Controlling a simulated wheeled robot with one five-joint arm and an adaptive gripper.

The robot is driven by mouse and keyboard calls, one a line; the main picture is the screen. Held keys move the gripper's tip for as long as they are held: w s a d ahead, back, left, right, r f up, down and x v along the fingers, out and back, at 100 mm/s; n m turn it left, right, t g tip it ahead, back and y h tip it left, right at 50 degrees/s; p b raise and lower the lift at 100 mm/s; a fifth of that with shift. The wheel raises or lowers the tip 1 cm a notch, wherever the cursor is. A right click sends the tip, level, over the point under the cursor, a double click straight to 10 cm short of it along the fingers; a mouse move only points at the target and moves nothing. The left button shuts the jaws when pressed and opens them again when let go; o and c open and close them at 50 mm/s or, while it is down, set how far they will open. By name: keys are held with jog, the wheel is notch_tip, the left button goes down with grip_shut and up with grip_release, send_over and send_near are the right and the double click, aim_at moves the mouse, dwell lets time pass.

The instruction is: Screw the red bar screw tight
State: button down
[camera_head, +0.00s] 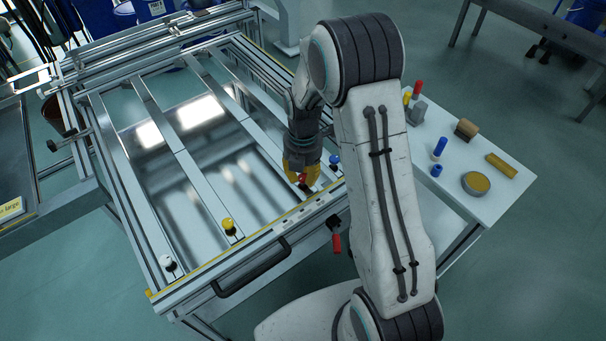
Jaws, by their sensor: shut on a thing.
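The red bar screw (303,178) stands near the front edge of the panel fixture, at the end of one of its metal bars. My gripper (302,174) points down over it, with its orange-yellow fingers shut around the red head. Only a small part of the red head shows between the fingers. The screw's lower part and its seat are hidden, so I cannot tell how deep it sits.
A white-headed screw (165,261), a yellow one (228,224) and a blue one (335,160) stand along the same front edge. A black handle (252,268) and a red-handled clamp (336,240) are at the front. A white side table (462,213) holds small items.

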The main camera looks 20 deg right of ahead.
jog(key=m, duration=0.5)
jog(key=shift+f, duration=0.15)
jog(key=m, duration=0.4)
jog(key=shift+m+b, duration=0.3)
jog(key=shift+b, duration=0.1)
jog(key=m, duration=0.5)
jog(key=shift+s+m, duration=0.1)
jog(key=shift+m, duration=0.2)
jog(key=m, duration=0.9)
jog(key=shift+b, duration=0.3)
jog(key=m, duration=0.4)
jog(key=shift+m, duration=0.3)
jog(key=m, duration=0.4)
jog(key=shift+m, duration=2.1)
